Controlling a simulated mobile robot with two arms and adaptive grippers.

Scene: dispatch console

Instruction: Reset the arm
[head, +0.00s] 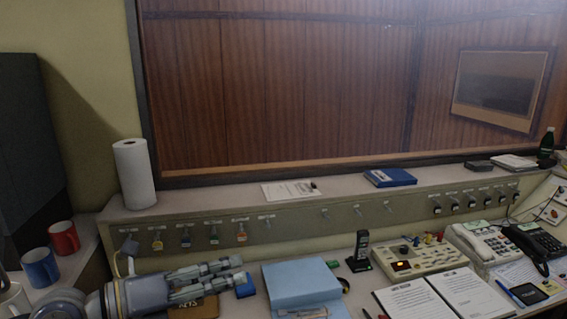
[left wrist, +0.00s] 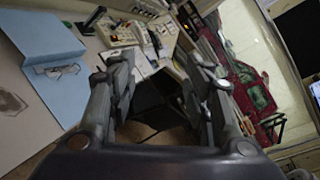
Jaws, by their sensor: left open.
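My left gripper (head: 238,270) reaches in from the lower left in the head view, low over the desk below the row of hooks. It is open, and nothing shows between its fingers. In the left wrist view my left gripper (left wrist: 152,72) has its two fingers spread apart, with a dark gap beyond the desk edge between them. A brown tag marked as keys (head: 195,307) lies beside the fingers, and a small blue block (head: 245,287) is just past the tips. My right gripper is not in view.
A light blue folder (head: 300,285) lies right of my gripper, with a black handset (head: 360,252) behind it. A console (head: 418,257) and telephones (head: 485,242) stand further right. Red (head: 64,238) and blue (head: 40,267) mugs stand at left. A paper roll (head: 134,174) stands on the ledge.

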